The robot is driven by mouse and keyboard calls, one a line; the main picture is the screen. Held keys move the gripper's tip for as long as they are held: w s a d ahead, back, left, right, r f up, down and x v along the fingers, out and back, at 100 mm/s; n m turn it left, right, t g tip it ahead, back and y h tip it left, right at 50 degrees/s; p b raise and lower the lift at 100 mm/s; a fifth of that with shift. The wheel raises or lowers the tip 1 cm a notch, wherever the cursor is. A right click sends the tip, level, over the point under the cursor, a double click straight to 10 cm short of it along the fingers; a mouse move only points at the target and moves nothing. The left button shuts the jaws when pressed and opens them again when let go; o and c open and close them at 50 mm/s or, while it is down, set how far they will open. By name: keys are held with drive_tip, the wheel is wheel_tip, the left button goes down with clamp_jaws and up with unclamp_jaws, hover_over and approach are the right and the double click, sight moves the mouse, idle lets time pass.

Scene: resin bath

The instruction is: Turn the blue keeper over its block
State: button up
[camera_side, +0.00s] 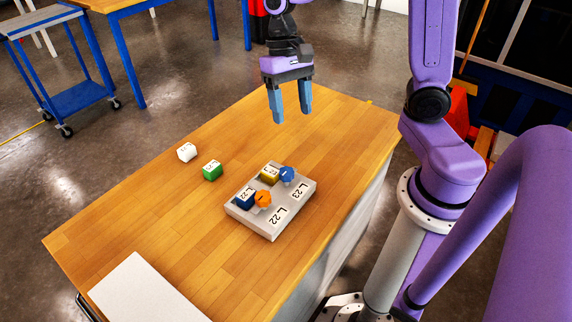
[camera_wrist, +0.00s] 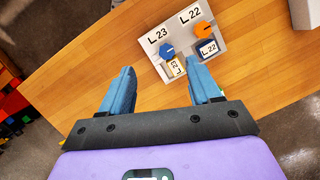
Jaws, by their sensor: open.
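The blue keeper (camera_side: 287,174) is a small knob on the grey fixture, beside the gold block (camera_side: 269,173). In the wrist view the blue keeper (camera_wrist: 167,49) lies just beyond the gold block (camera_wrist: 175,67), whose white label faces up. The keeper appears beside the block; which way its arm points is too small to tell. My gripper (camera_side: 291,115) is open and empty, raised above the table behind the fixture, apart from the keeper. In the wrist view my gripper's blue fingers (camera_wrist: 160,77) are spread, the right fingertip near the gold block.
The grey fixture (camera_side: 272,223) bears labels L.22 and L.23. An orange keeper (camera_side: 263,199) stands by a dark blue block (camera_side: 245,199). Loose green (camera_side: 212,171) and white (camera_side: 187,152) blocks lie left. A white panel (camera_side: 145,293) lies at the front. Other wood is clear.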

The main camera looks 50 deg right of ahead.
drive_tip(key=w+d+m+y, duration=0.1)
drive_tip(key=w+d+m, duration=0.2)
drive_tip(key=w+m, duration=0.15)
approach(286, 171)
drive_tip(key=shift+m, duration=0.25)
drive_tip(key=x, duration=0.8)
drive_tip(key=shift+s+f, duration=0.1)
drive_tip(key=shift+f, duration=0.15)
drive_tip(key=shift+y, duration=0.3)
drive_tip(key=c, duration=1.1)
